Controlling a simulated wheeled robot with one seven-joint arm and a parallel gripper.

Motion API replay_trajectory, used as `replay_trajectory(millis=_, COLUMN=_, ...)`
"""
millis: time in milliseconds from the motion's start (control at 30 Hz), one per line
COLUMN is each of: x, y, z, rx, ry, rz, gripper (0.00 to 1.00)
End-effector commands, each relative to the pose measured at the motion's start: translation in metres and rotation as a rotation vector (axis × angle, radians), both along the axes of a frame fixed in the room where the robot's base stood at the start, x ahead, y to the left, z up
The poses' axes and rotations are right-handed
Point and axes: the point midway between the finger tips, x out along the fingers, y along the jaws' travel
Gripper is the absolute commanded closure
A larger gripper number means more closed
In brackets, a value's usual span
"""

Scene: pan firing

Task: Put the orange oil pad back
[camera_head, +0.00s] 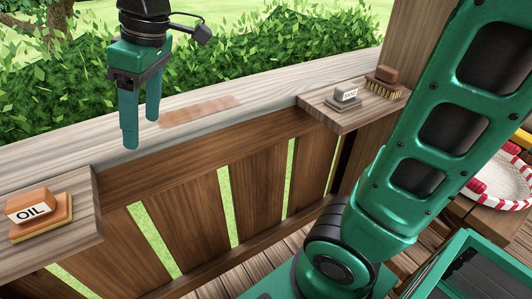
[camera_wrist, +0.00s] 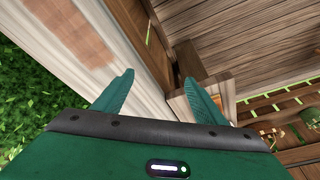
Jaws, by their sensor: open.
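The orange oil pad (camera_head: 38,218) lies flat on the small left wooden shelf (camera_head: 88,205). It has an orange-tan base and a wooden top block with a white label reading OIL. My gripper (camera_head: 141,132) is open and empty, pointing down near the railing, well above and to the right of the pad. In the wrist view the gripper's fingers (camera_wrist: 158,92) are spread apart with nothing between them. I cannot make out the pad clearly in the wrist view.
A reddish-brown patch (camera_head: 198,111) marks the railing top (camera_head: 262,98). A grey SAND block (camera_head: 345,95) and a bristle brush (camera_head: 385,80) sit on the right shelf (camera_head: 335,119). A red-and-white-rimmed round item (camera_head: 500,181) is at the far right. Hedge lies behind the railing.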

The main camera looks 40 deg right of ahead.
Motion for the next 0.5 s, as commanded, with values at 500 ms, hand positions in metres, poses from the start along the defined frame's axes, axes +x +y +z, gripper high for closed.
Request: replay_trajectory(millis=500, x=-0.154, y=-0.3, z=-0.131, rx=-0.106, ry=0.278, rz=-1.31, gripper=0.35)
